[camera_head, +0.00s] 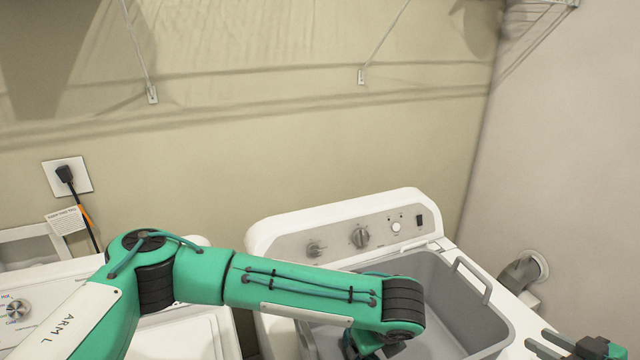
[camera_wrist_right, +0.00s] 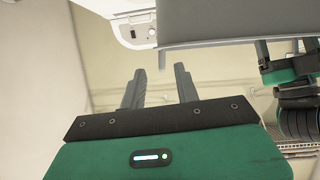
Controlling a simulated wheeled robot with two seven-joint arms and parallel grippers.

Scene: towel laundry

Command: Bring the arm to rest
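My right gripper (camera_head: 538,341) is at the lower right of the head view, beside the washer. In the right wrist view its two grey fingers (camera_wrist_right: 159,78) stand apart with nothing between them. My left arm reaches across from the left, and its wrist bends down over the grey basket (camera_head: 445,275). The left gripper (camera_head: 366,347) is mostly hidden below that wrist in the head view. In the right wrist view the left gripper (camera_wrist_right: 288,48) shows at the right edge with its fingers apart, close to the basket's grey wall (camera_wrist_right: 230,22). No towel is visible.
The basket sits on the white washer (camera_head: 262,240), in front of its control panel. A second white machine (camera_head: 50,298) stands at the left, partly behind my left arm. A grey pipe fitting (camera_head: 522,272) juts from the right wall. Wire shelf braces (camera_head: 362,75) hang above.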

